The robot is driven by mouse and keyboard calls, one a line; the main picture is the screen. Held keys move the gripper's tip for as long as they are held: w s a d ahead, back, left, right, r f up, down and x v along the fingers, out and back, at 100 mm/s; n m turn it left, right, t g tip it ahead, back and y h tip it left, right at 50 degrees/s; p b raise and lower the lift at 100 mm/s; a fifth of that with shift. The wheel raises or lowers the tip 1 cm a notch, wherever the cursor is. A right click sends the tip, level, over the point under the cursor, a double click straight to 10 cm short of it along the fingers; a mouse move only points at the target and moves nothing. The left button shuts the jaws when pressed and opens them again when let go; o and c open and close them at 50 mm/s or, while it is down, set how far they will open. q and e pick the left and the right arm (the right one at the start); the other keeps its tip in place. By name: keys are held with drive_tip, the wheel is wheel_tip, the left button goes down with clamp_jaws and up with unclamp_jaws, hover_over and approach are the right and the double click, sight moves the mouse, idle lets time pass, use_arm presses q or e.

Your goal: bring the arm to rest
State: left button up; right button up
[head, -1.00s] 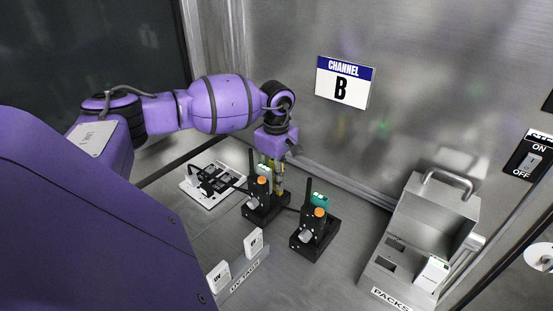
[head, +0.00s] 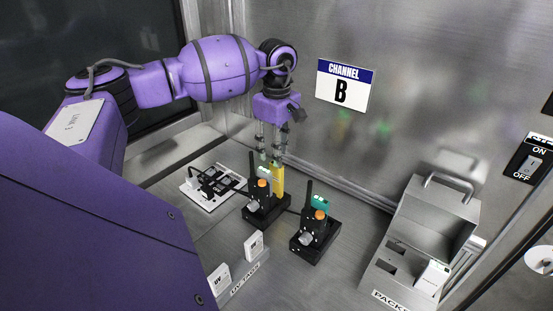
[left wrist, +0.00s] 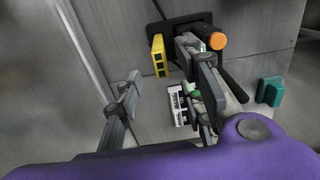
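My left arm (head: 220,70) reaches in from the left. Its gripper (head: 269,157) hangs pointing down over the back of the left black radio in its charger (head: 262,205). In the left wrist view its two fingers (left wrist: 160,68) are apart with nothing held between them. A yellow block (head: 277,181) stands upright at the back of the left charger, just below the fingertips; it also shows in the left wrist view (left wrist: 158,55). My right gripper is in neither view.
A second radio in its charger (head: 315,238) with a green block (head: 320,201) stands to the right. A white plate with black parts (head: 206,190) lies left. The PACKS dispenser (head: 415,240) is at the right, UV tags (head: 254,246) in front. Metal wall behind.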

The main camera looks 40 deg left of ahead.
use_arm(q)
drive_tip(key=shift+r, duration=1)
drive_tip(key=shift+f, duration=0.1)
